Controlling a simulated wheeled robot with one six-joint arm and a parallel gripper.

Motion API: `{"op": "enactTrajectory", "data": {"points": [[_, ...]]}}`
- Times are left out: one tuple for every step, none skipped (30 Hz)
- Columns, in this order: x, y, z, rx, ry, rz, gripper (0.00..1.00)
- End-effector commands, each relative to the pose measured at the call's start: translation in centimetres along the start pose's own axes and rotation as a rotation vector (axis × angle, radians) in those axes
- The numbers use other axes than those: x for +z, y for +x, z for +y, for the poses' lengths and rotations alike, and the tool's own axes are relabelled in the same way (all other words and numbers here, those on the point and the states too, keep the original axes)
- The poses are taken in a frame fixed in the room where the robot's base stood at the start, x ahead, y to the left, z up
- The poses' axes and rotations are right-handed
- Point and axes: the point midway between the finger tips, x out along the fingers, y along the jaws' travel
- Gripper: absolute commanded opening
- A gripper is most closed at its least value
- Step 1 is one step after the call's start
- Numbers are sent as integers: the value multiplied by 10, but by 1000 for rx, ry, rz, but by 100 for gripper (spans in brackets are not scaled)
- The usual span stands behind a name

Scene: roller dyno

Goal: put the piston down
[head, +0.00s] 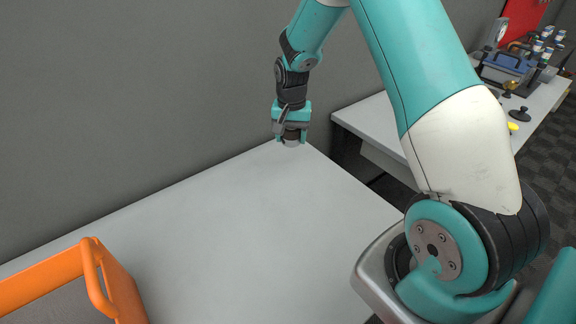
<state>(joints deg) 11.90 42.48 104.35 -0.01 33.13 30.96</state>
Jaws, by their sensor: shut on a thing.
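My gripper (291,137) is at the far corner of the light grey table (230,205), pointing down. It is shut on the piston (291,143), a small grey cylinder whose lower part shows between the fingers. The piston's upper part is hidden by the gripper. It is at or just above the table top; I cannot tell whether it touches.
An orange crate (125,290) with a handle stands at the near left of the table. The middle of the table is clear. A grey wall (130,90) runs behind it. A second bench (365,120) at the right holds a blue toolbox (505,63) and several small items.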

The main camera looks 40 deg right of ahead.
Motion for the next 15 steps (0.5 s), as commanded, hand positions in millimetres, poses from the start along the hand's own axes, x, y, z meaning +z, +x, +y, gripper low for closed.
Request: {"op": "enactTrajectory", "data": {"points": [[1,14,1,4,1,-6,31],[1,22,1,4,1,-7,31],[1,33,2,4,1,-7,31],[0,40,2,3,1,-5,31],[0,46,2,3,2,-5,31],[0,54,2,2,2,-4,31],[0,59,2,2,2,-3,31],[0,64,2,1,2,-2,31],[-1,68,2,1,3,-2,31],[-1,71,2,1,3,-2,31],[-1,74,2,1,3,-1,31],[-1,76,2,0,3,0,31],[-1,79,2,0,3,0,31],[-1,83,3,1,3,-1,31],[0,88,3,2,3,-3,31]]}}
